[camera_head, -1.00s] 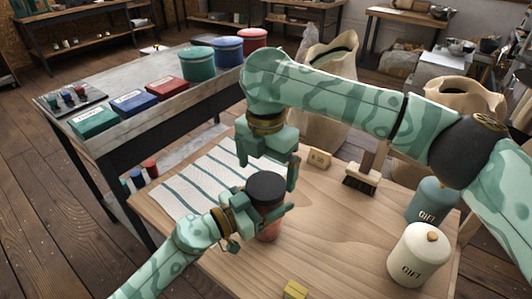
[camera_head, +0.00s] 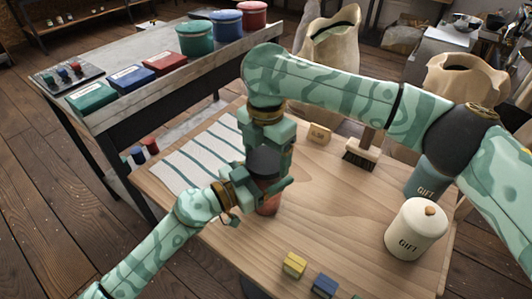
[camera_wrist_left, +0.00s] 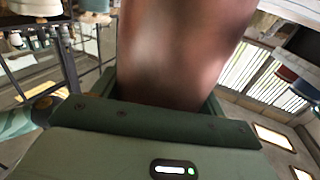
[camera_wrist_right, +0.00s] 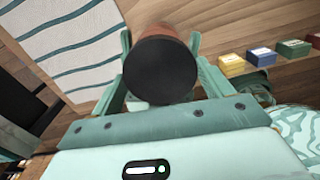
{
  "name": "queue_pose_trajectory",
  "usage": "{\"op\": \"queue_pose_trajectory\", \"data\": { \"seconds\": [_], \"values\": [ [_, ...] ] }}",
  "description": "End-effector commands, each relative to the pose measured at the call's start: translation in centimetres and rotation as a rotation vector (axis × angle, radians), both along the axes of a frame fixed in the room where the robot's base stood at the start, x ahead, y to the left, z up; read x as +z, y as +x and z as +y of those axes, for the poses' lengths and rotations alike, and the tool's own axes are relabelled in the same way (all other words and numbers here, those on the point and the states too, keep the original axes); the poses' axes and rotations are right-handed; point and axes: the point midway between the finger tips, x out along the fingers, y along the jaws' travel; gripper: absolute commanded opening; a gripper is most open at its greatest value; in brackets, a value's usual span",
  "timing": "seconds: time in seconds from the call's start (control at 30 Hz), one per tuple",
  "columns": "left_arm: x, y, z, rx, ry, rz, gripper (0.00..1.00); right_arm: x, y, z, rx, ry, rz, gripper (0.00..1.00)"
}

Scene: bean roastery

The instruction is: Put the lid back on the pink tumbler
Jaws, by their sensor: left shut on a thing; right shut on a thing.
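The pink tumbler (camera_head: 268,204) looks reddish-brown and stands upright over the wooden table. Its round black lid (camera_head: 264,162) is at the top of the tumbler; I cannot tell how firmly it sits. My left gripper (camera_head: 260,190) is shut on the tumbler's body, which fills the jaws in the left wrist view (camera_wrist_left: 185,45). My right gripper (camera_head: 267,152) comes from above and behind, shut on the lid. In the right wrist view the lid (camera_wrist_right: 160,72) shows as a dark disc between the fingers, with the reddish body (camera_wrist_right: 160,34) beyond it.
A striped cloth (camera_head: 200,155) lies left on the table. A brush (camera_head: 362,153) and small wooden block (camera_head: 319,133) lie behind. A cream canister (camera_head: 415,232) and blue canister (camera_head: 428,178) stand right. Yellow (camera_head: 294,264) and blue (camera_head: 324,285) blocks lie in front.

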Motion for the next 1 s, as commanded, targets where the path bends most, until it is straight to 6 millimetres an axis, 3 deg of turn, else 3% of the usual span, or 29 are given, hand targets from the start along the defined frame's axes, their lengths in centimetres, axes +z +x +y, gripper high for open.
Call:
{"op": "queue_pose_trajectory", "data": {
  "seconds": [0.2,0.3,0.43,0.47,0.5,0.77,1.0],
  "values": [
    [0.0,0.0,0.0,-0.001,0.001,-0.001,0.09,0.0,0.0,0.0,-0.507,0.0,-0.002,0.51],
    [0.0,0.0,0.0,-0.001,0.001,-0.001,0.09,0.0,0.0,0.0,-0.653,0.0,-0.001,0.51],
    [0.0,0.0,-0.1,-0.001,0.001,-0.001,0.09,0.0,0.0,0.0,-0.646,0.0,-0.001,0.51],
    [0.0,-0.1,-0.1,-0.002,0.001,-0.001,0.09,0.0,0.0,0.0,-0.645,0.001,0.0,0.87],
    [0.0,-0.1,-0.1,-0.002,0.001,-0.001,0.09,0.0,0.0,0.0,-0.645,0.001,0.0,0.98],
    [0.0,-0.1,-0.1,-0.002,0.0,0.0,0.09,0.2,0.0,0.0,-0.643,0.0,-0.001,1.0],
    [0.0,-0.1,0.0,-0.001,0.0,0.001,0.09,3.2,0.1,0.0,-0.642,0.001,-0.003,1.0]
  ]
}}
